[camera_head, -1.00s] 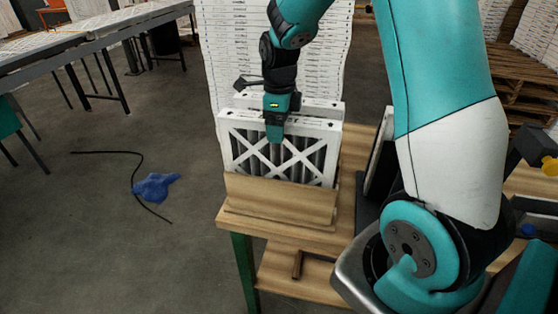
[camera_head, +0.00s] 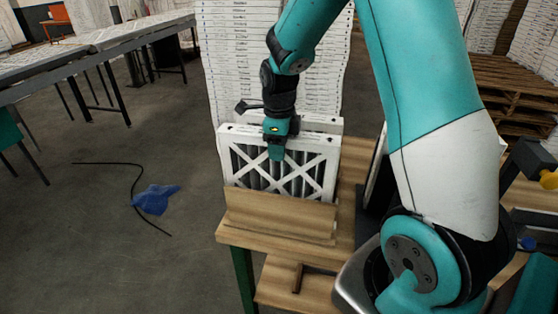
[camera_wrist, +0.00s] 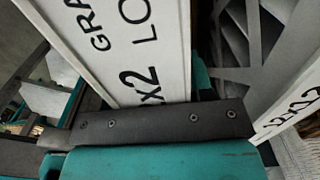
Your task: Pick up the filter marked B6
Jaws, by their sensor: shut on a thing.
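My gripper (camera_head: 277,150) points down over the wooden rack and is shut on the top edge of the front filter (camera_head: 240,165). This filter has a white frame with X-shaped struts over dark pleats, and stands upright with its lower part hidden behind the rack's front board. In the wrist view, the held filter's white edge (camera_wrist: 165,50) carries black print, partly "GRA", "x2" and "LO". A second white filter (camera_head: 322,125) stands close behind it; a white printed edge (camera_wrist: 288,117) shows at the right of the wrist view. I cannot read B6 on either.
The wooden rack (camera_head: 280,213) stands on a wooden table (camera_head: 355,165). A tall stack of white boxed filters (camera_head: 235,60) rises behind. A blue plastic sheet (camera_head: 155,198) and black cable (camera_head: 110,163) lie on the floor at left. Pallets (camera_head: 505,85) stand at right.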

